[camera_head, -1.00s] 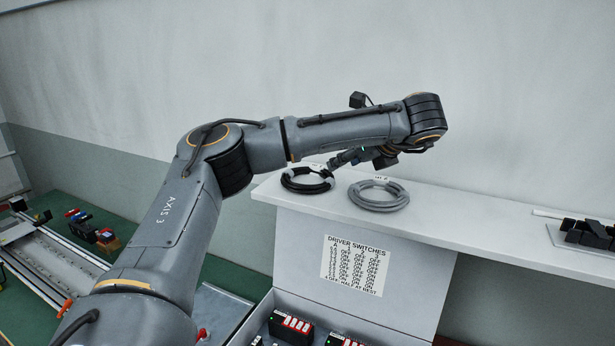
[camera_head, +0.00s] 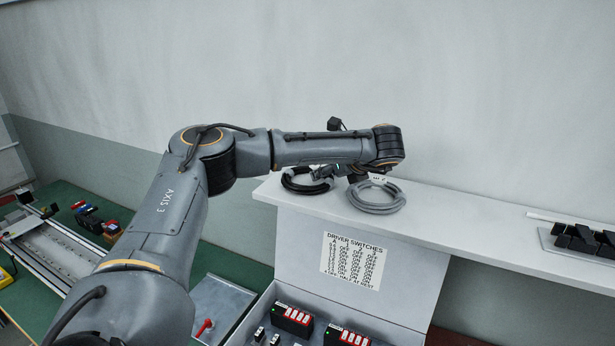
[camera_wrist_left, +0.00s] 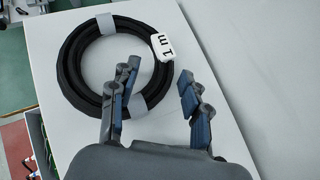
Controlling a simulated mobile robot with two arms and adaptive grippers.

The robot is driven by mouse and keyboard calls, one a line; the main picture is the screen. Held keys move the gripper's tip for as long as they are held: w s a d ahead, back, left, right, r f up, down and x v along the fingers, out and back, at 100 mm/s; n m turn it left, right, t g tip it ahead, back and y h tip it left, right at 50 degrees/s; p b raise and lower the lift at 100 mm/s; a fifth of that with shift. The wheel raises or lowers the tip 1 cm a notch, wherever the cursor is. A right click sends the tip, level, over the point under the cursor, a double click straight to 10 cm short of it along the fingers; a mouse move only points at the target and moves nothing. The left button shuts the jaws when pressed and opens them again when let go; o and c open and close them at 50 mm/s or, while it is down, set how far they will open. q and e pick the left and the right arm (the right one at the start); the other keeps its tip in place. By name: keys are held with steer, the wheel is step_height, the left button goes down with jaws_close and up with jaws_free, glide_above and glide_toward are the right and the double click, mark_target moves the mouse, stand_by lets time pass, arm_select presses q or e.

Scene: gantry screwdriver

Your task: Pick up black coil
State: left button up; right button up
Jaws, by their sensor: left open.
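The black coil (camera_head: 290,184) lies flat at the left end of the white shelf (camera_head: 460,219) in the head view. In the left wrist view the black coil (camera_wrist_left: 72,68) has grey ties and a white tag (camera_wrist_left: 164,47) reading "1 m". My left gripper (camera_wrist_left: 158,82) is open. Its left finger overlaps the coil's near right rim and its right finger is to the right of the coil. I cannot tell whether they touch. In the head view my left gripper (camera_head: 325,173) is at the coil's right side, partly hidden by my arm. My right gripper is not in view.
A grey coil (camera_head: 377,199) lies on the shelf right of the black one. Black parts (camera_head: 583,240) sit on a plate at the shelf's right. A driver switches sign (camera_head: 352,261) is below. The shelf between grey coil and plate is clear.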

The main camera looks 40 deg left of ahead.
arm_select(q)
jaws_close()
steer(key=shift+r, duration=0.1)
steer(key=shift+w+r+b, duration=0.1)
steer(key=shift+r+b, duration=0.25)
steer(key=shift+r, duration=0.15)
steer(key=s+r+b, duration=0.1)
steer(key=r, duration=0.1)
steer(key=s+d+r+b, duration=0.1)
steer(key=s+r+b, duration=0.2)
steer(key=r, duration=0.2)
steer(key=shift+s+d, duration=0.2)
steer(key=shift+d, duration=0.2)
steer(key=s+d+r+b, duration=0.2)
steer(key=s+d+r, duration=0.1)
steer(key=s, duration=0.5)
steer(key=shift+s+d+r, duration=0.15)
steer(key=shift+s+r, duration=0.25)
steer(key=shift+r, duration=0.5)
